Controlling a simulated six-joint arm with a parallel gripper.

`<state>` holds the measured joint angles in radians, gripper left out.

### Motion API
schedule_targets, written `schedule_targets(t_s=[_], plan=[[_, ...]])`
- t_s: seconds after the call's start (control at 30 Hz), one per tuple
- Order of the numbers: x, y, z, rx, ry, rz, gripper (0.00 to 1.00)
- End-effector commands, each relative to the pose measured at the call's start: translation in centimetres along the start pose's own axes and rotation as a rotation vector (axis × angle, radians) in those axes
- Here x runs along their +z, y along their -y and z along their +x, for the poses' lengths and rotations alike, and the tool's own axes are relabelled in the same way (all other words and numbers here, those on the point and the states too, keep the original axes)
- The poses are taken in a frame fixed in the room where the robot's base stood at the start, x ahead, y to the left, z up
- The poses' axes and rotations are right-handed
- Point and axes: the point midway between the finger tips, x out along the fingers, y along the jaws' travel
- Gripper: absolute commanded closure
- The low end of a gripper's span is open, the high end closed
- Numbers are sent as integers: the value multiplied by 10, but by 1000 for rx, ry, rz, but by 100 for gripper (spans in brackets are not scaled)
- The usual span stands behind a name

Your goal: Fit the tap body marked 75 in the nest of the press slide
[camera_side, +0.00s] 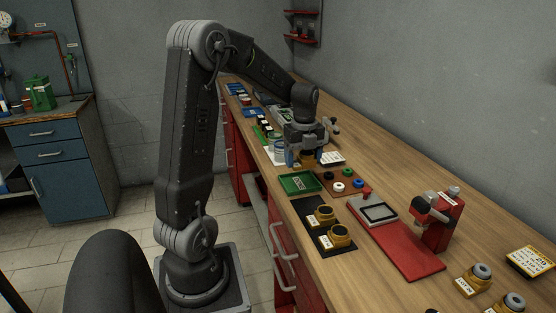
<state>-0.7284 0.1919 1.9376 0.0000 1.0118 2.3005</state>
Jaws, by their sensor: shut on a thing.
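My gripper (306,152) is over the far middle of the bench, shut on a brass-coloured tap body (307,159) that is mostly hidden by the jaws. Its mark cannot be read. Two brass tap bodies (325,215) with white labels stand on a dark mat (311,241) nearer the camera. Two more brass bodies (473,280) with grey tops stand at the front right. The red press (441,222) has a long red base, with a grey slide plate (372,207) on it. The plate's dark-framed nest looks empty. My gripper is well apart from the press.
A green tray (299,183) and a brown board (333,189) with coloured rings lie between my gripper and the mat. White cards and small parts crowd the far bench. A yellow-edged sign (529,260) lies at right. The wall-side strip of bench is mostly clear.

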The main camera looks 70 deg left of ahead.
Motion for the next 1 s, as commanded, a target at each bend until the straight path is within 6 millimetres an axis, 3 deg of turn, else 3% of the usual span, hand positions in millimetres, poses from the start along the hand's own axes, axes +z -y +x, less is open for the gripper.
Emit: schedule_targets(t_s=[0.03, 0.2, 0.4, 0.6, 1.0], plan=[[-14, 25, 2, 1, -1, 15, 68], [-61, 89, 6, 1, -1, 13, 68], [-117, 138, 14, 0, 0, 7, 68], [-148, 158, 18, -1, 0, 1, 68], [-154, 161, 43, 1, 0, -2, 68]])
